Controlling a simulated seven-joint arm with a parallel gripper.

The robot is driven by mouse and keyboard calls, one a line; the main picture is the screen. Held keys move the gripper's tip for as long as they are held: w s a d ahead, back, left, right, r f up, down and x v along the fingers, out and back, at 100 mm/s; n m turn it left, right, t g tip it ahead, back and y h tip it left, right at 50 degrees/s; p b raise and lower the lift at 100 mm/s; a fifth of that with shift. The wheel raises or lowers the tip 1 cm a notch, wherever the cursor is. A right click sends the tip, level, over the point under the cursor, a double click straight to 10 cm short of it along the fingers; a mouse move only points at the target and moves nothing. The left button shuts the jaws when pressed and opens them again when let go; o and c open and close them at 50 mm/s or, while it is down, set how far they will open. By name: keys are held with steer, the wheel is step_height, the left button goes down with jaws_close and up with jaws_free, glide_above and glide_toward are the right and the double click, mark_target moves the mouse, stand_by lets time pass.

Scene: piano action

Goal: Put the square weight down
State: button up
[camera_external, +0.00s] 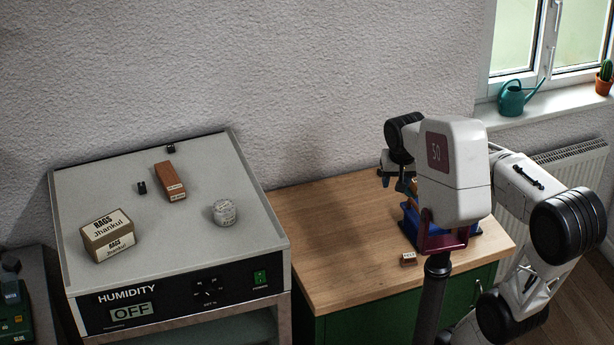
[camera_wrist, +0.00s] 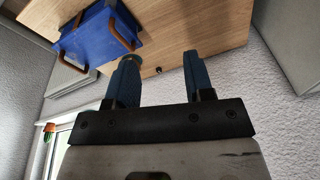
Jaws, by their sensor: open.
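My gripper (camera_wrist: 161,72) is open in the wrist view. Its two blue fingers stand apart over the wooden bench top, with nothing held between them. I cannot tell for certain which thing is the square weight. A small reddish-brown block with a pale label (camera_external: 408,259) lies on the wooden bench top (camera_external: 330,230) near its front edge, apart from the other bench items. A small dark spot (camera_wrist: 158,70) shows on the wood between the fingers; it is too small to identify.
A blue box with orange-brown handles (camera_wrist: 97,38) stands on the bench, partly behind my arm in the external view. The grey humidity cabinet (camera_external: 75,200) at left carries a rags box (camera_external: 108,236), a brown block (camera_external: 170,181) and a round jar (camera_external: 224,212). The bench's left part is clear.

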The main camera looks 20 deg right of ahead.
steer(key=s+d+f+n, duration=0.2)
steer(key=s+d+f, duration=0.2)
steer(key=s+f, duration=0.4)
steer(key=s, duration=0.3)
steer(key=shift+n, duration=0.4)
